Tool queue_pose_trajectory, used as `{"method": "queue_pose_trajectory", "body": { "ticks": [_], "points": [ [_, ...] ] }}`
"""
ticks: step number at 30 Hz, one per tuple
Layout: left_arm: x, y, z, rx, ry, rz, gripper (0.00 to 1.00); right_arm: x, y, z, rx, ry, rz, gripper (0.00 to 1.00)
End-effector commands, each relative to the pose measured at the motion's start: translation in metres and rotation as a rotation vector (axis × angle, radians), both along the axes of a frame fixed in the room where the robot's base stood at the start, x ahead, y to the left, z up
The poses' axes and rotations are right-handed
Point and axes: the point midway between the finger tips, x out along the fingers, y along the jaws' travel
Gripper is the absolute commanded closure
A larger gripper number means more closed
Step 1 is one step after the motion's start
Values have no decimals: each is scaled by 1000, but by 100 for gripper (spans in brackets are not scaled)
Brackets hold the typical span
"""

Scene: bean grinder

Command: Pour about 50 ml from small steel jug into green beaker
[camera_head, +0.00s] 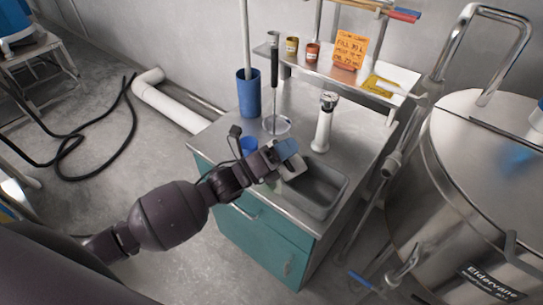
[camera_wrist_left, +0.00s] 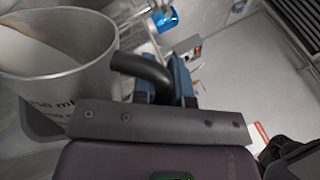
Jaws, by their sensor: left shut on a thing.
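My left gripper (camera_head: 286,150) is over the counter, beside the sink, with its blue fingers shut on the dark handle of the small steel jug (camera_wrist_left: 62,85). In the left wrist view the jug fills the left side, with its wide mouth up and a pale content visible inside. In the head view only a little of the jug (camera_head: 294,168) shows below the fingers. A small patch of green, perhaps the green beaker (camera_head: 263,187), shows just below my gripper and is mostly hidden by it. I cannot tell its level. No stream is visible. My right gripper is not in view.
A blue cup (camera_head: 248,146), a clear vessel (camera_head: 282,126) and a tall blue container (camera_head: 248,96) stand close behind. A shelf (camera_head: 330,68) with small jars is above; a large steel tank (camera_head: 455,150) is right.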

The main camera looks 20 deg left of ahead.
Motion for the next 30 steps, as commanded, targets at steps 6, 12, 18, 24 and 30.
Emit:
{"method": "queue_pose_trajectory", "body": {
  "ticks": [6, 12, 18, 24, 30],
  "points": [
    [0, -1, 1, -11, 3, -2, 100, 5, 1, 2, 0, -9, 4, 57],
    [-1, -2, 1, -20, 9, -2, 100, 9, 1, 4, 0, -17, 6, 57],
    [-1, -2, 1, -29, 13, -2, 100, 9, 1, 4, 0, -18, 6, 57],
    [-1, -2, 1, -38, 19, -3, 100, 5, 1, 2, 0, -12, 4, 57],
    [-1, -2, 0, -47, 24, -3, 100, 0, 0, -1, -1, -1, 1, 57]
  ]
}}
